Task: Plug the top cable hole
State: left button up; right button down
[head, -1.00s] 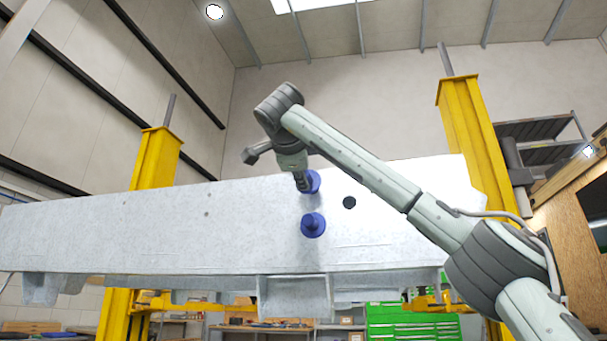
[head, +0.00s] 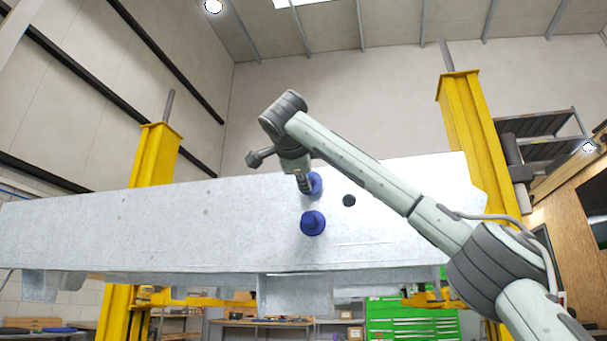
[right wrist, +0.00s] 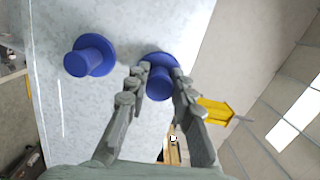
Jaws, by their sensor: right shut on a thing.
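The grey metal trailer beam (head: 150,230) spans the head view. A blue plug (head: 316,184) is at its upper edge, and my right gripper (head: 304,186) is shut on it; in the right wrist view the fingers flank this plug (right wrist: 160,82). Its flange lies at or very near the beam face; I cannot tell how deep it is seated. A second blue plug (head: 313,223) sits in the beam just below, and it also shows in the right wrist view (right wrist: 90,56). An open dark round hole (head: 349,200) is to the right. My left gripper is not in view.
Yellow lift posts (head: 155,165) stand behind the beam at left and right (head: 462,120). A green tool cabinet (head: 410,322) and workbenches are below and behind.

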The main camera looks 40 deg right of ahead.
jog(key=shift+w+d+r+p, duration=0.1)
jog(key=shift+w+d+p, duration=0.2)
jog(key=shift+d, duration=0.2)
jog(key=shift+w+d, duration=0.1)
jog(key=shift+w, duration=0.05)
jog(key=c, duration=1.2)
grip_release()
jog(key=shift+w+d, duration=0.1)
jog(key=v, duration=1.2)
